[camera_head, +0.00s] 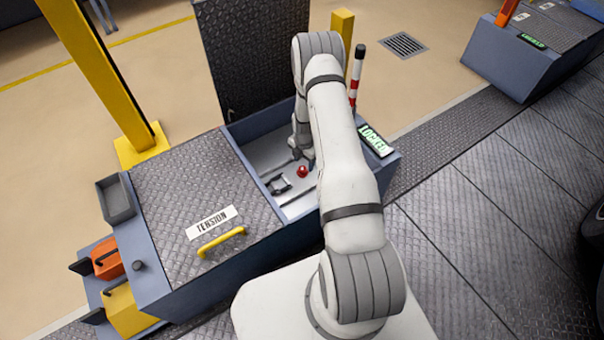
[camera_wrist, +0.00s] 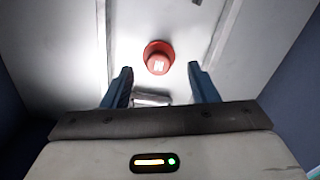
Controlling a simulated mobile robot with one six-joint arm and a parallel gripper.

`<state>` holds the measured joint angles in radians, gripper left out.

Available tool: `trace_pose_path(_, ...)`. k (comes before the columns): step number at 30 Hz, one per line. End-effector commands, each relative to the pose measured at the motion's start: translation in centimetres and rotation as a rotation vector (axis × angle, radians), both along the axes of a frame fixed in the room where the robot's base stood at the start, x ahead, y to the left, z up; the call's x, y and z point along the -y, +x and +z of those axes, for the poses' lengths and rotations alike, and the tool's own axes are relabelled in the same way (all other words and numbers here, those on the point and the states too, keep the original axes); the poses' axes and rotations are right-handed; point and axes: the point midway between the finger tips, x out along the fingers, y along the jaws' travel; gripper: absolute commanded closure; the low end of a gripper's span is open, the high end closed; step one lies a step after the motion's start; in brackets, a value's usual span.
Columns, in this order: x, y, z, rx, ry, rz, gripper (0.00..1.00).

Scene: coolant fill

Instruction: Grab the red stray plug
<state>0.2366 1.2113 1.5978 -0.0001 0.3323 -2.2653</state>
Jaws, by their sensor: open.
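The red stray plug (camera_head: 302,171) sits on the pale floor of the open bay, close to my gripper. In the wrist view the plug (camera_wrist: 158,60) is a round red piece with a wider rim and a small white mark on top. My gripper (camera_wrist: 160,80) is open, with its two blue fingers apart. The plug shows beyond the fingertips, roughly centred between them, and nothing is held. In the head view my arm hides part of the bay and much of the gripper.
A dark metal fitting (camera_head: 279,185) lies in the bay left of the plug; a grey piece (camera_wrist: 152,98) shows between my fingers. The bay has blue walls and a raised lid (camera_head: 245,60). A closed "TENSION" cover (camera_head: 190,185) adjoins it. A red-and-white post (camera_head: 356,80) stands behind.

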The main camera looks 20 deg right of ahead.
Motion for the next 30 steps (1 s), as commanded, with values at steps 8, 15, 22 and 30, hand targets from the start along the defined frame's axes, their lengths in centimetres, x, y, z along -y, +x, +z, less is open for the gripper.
trace_pose_path(8,-0.8,-0.2,-3.7,-0.001,0.000,-0.001,0.46)
trace_pose_path(15,-0.7,-0.1,-5.2,0.002,0.001,-0.003,0.46)
trace_pose_path(22,-0.7,-0.2,-5.2,0.001,0.000,-0.003,0.55)
trace_pose_path(30,-0.7,-0.2,-5.2,0.001,0.000,-0.004,0.77)
